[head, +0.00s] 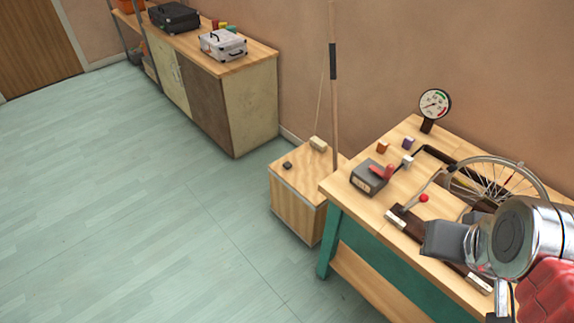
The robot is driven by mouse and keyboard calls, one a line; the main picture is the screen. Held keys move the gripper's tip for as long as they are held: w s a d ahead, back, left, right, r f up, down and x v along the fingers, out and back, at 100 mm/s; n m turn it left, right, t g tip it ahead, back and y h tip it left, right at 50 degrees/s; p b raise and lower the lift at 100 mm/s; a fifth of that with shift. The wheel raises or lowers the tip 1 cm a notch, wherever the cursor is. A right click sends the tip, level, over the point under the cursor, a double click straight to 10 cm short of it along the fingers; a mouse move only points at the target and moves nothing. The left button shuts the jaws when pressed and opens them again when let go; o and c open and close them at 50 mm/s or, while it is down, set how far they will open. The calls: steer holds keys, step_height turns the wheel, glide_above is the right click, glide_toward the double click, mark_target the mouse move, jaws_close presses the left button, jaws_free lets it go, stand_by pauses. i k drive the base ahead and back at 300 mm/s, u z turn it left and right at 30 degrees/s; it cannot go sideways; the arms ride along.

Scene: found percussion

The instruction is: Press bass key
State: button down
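A wooden box (297,206) stands on the floor left of the workbench. An upright pole and a thin string rise from it, like a box bass. On its top sit a small dark block (287,165) and a pale yellowish block (318,143); I cannot tell for sure which is the bass key. My gripper (432,240) is at the right, in front of the workbench top, pointing left. It shows as a dark grey block seen from the side and looks apart from the box. Its finger gap is hidden.
The workbench (342,190) carries a dark box with a red lever (370,178), small cubes, a red-knobbed lever (424,198), a spoked wheel (487,180) and a dial gauge (435,103). A cabinet (244,110) with cases stands behind. The floor at left is clear.

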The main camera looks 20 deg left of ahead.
mark_target(288, 165)
steer(key=k, duration=1.3)
steer(key=u, duration=0.45)
steer(key=i, duration=0.65)
steer(key=u, duration=0.85)
steer(key=i, duration=0.65)
steer(key=u, duration=0.5)
steer(key=i, duration=1.45)
steer(key=z, duration=0.05)
